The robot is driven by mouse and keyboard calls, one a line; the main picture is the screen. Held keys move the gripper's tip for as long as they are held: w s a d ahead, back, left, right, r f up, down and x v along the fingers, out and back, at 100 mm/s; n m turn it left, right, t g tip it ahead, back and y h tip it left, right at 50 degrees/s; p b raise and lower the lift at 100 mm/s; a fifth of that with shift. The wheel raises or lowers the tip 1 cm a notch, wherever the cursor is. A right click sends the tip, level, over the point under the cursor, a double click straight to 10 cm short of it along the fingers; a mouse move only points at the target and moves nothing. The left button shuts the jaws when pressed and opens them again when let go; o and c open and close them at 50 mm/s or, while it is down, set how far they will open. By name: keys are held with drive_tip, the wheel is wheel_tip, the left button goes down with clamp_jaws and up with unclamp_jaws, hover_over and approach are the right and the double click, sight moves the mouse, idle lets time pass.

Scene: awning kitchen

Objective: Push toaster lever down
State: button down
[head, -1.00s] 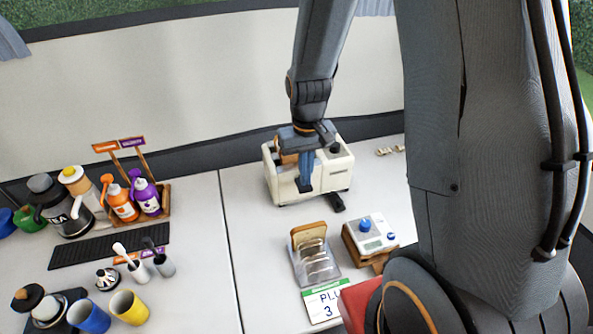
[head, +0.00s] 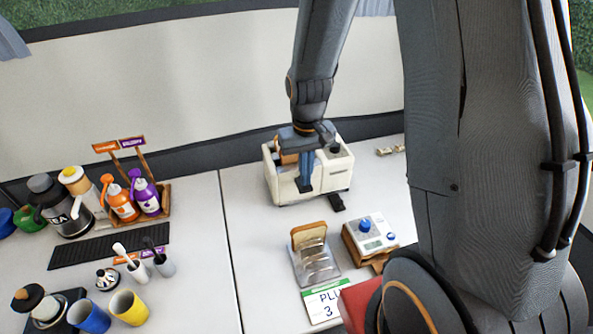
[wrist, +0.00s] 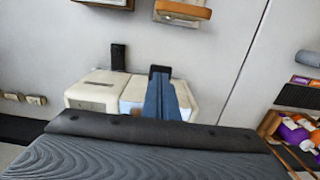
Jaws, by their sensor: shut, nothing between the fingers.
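The cream toaster (head: 333,177) stands on the white counter near the back wall. A black lever (head: 337,202) sticks out low at its front right. In the wrist view two black levers show at the toaster's edge: one free (wrist: 118,56), one (wrist: 160,70) at the tip of my gripper (wrist: 159,82). My gripper (head: 304,184) points down at the toaster's front left, its blue fingers shut and empty. The fingertips overlap the second lever; I cannot tell whether they touch it. A tan patch, perhaps bread, shows at the toaster's top left, partly hidden by my wrist.
In front of the toaster are a rack of bread slices (head: 315,262), a white scale (head: 370,234) and a price card (head: 325,302). Bottles (head: 122,203), cups (head: 129,307) and a black mat (head: 110,247) stand left. The counter left of the toaster is clear.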

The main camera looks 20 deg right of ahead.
sight(305, 188)
drive_tip(key=shift+f, duration=0.1)
drive_tip(key=shift+f+b, duration=1.45)
drive_tip(key=shift+f, duration=1.3)
drive_tip(key=shift+r, duration=0.2)
drive_tip(key=shift+r+p, duration=3.75)
drive_tip(key=shift+r, duration=0.5)
